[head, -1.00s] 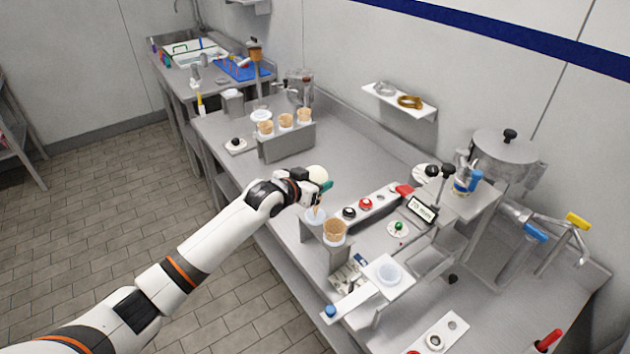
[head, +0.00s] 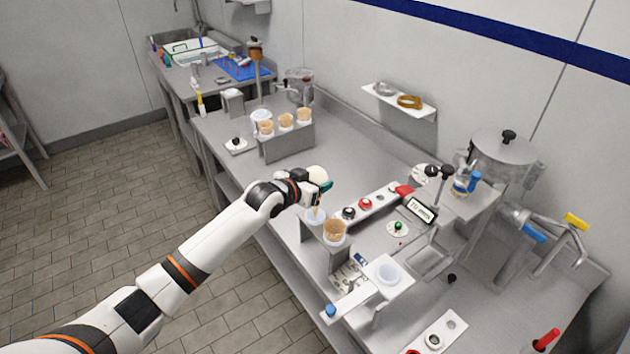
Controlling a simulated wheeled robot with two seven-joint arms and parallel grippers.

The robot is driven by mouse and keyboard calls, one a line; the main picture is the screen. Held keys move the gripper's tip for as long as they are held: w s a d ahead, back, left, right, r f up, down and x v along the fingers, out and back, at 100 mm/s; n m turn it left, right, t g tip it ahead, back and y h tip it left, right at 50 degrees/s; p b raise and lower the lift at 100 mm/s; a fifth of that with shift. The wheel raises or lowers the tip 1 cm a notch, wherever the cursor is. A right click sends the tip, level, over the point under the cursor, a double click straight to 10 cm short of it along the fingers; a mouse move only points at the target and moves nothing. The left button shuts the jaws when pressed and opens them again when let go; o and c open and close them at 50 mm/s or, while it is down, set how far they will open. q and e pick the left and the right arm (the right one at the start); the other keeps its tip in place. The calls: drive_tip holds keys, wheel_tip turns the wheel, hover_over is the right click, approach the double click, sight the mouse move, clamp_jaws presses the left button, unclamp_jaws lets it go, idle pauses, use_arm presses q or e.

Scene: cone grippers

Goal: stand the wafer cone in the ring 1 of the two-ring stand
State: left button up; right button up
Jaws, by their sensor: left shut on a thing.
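My left gripper (head: 320,189) is shut on a wafer cone (head: 316,206), of which only a thin tan part shows below the fingers. The cone is over the left ring of the two-ring stand (head: 321,254); I cannot tell how far its tip is inside. The left ring (head: 313,219) has a pale rim. The other ring holds another wafer cone (head: 335,231), upright with its open top up. The gripper and wrist hide most of the held cone. My right gripper is not in view.
A steel holder (head: 289,143) with several wafer cones stands farther back. A control strip with knobs (head: 365,204) lies just right of the gripper. The counter between holder and gripper is clear.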

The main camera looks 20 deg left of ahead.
sight(315, 209)
use_arm(q)
drive_tip(key=shift+f, duration=0.25)
drive_tip(key=shift+f+b, duration=1.45)
drive_tip(key=shift+f, duration=0.55)
drive_tip(key=shift+f+b, duration=1.65)
drive_tip(key=shift+f, duration=0.85)
drive_tip(key=o, duration=0.8)
drive_tip(key=shift+c, duration=0.2)
drive_tip(key=shift+s, duration=0.1)
drive_tip(key=shift+s+a+r, duration=0.1)
drive_tip(key=shift+s+a, duration=0.05)
drive_tip(key=shift+s, duration=0.1)
drive_tip(key=b+v, duration=0.2)
drive_tip(key=v, duration=0.9)
drive_tip(key=shift+r, duration=0.2)
